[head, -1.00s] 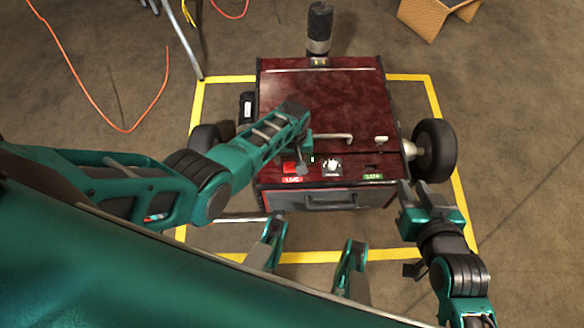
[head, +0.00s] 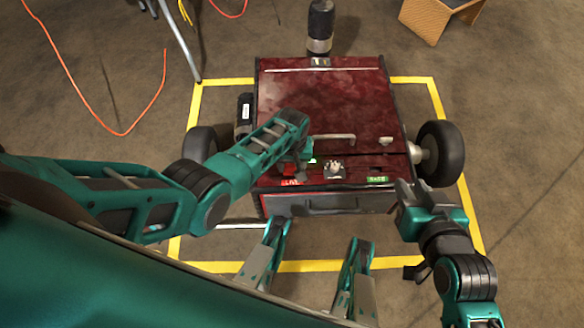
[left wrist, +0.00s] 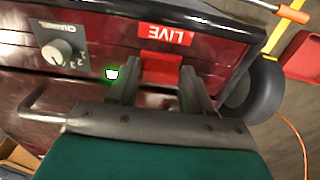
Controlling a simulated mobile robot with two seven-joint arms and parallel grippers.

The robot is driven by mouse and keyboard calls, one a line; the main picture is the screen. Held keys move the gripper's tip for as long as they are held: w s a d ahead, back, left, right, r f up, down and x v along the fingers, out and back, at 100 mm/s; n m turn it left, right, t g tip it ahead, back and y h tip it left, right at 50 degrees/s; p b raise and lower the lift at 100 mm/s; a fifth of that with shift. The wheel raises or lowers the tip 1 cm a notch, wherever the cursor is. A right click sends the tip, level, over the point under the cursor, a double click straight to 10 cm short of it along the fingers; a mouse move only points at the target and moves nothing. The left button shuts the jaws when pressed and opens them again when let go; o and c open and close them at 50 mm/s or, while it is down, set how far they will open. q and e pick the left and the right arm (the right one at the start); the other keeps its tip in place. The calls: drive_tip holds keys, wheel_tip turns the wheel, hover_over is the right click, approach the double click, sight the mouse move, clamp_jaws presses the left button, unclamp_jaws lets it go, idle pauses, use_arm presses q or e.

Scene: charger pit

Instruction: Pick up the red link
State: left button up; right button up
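The red link (left wrist: 160,69) sits at the LIVE label (left wrist: 167,34) on the dark red charger box (head: 340,95). In the left wrist view it lies between the two fingers of my left gripper (left wrist: 159,80), with a narrow gap visible on each side. The left gripper is open. In the head view the left gripper (head: 293,168) is over the link's place and mostly hides it. My right gripper (head: 411,197) is at the box's front right corner, apart from the link. Whether its fingers are open is unclear.
A channel knob (head: 335,168) and a green SAFE label (head: 377,180) are right of the link. A handle (head: 333,138) crosses the lid behind. A lit green indicator (left wrist: 112,74) is beside the fingers. Wheels (head: 441,153) flank the box. Yellow tape (head: 205,267) surrounds it.

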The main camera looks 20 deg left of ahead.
use_arm(q)
drive_tip(key=c, duration=0.7)
drive_tip(key=shift+o, duration=0.2)
drive_tip(key=shift+r, duration=0.1)
